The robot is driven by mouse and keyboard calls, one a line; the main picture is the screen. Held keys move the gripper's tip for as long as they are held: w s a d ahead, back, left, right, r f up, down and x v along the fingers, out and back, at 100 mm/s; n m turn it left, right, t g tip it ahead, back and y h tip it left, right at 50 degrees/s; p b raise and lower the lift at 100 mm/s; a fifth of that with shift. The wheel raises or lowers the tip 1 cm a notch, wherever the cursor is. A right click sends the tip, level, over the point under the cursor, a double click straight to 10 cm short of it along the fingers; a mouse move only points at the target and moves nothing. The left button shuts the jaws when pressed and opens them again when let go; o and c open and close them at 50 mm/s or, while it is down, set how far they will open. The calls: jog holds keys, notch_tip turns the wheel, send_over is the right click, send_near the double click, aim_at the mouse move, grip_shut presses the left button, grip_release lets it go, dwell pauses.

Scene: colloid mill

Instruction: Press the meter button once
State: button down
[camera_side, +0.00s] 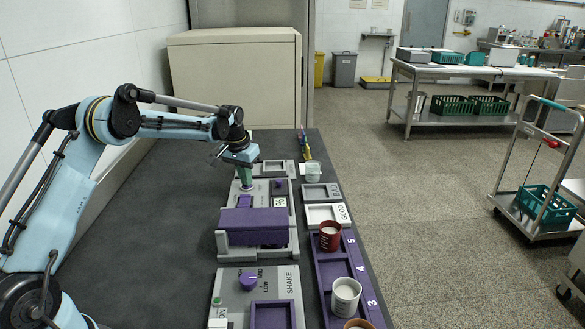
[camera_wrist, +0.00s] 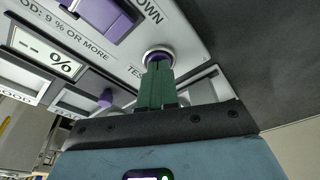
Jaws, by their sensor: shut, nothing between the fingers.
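The meter (camera_side: 256,201) is a grey panel in the middle of the bench in the side view. Its display (camera_wrist: 44,52) reads "-- %" in the wrist view. The meter button (camera_wrist: 157,56) is round and purple inside a pale ring, beside the word TEST. My gripper (camera_side: 245,187) points down over the meter's left part. In the wrist view its green fingers (camera_wrist: 157,72) are shut together and empty, their tips at the button and covering part of it. I cannot tell whether they touch or press it.
A purple block (camera_side: 253,225) on a grey device stands just in front of the meter. The shake unit (camera_side: 258,283) is nearer. On the right, a purple numbered rack (camera_side: 335,270) holds a red cup (camera_side: 330,236) and a white cup (camera_side: 346,296). The GOOD tray (camera_side: 325,214) lies behind it.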

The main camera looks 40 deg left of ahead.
notch_tip(320, 180, up, 8)
jog(key=shift+f, duration=0.25)
dwell(1.0)
jog(key=shift+r, duration=1.15)
dwell(4.6)
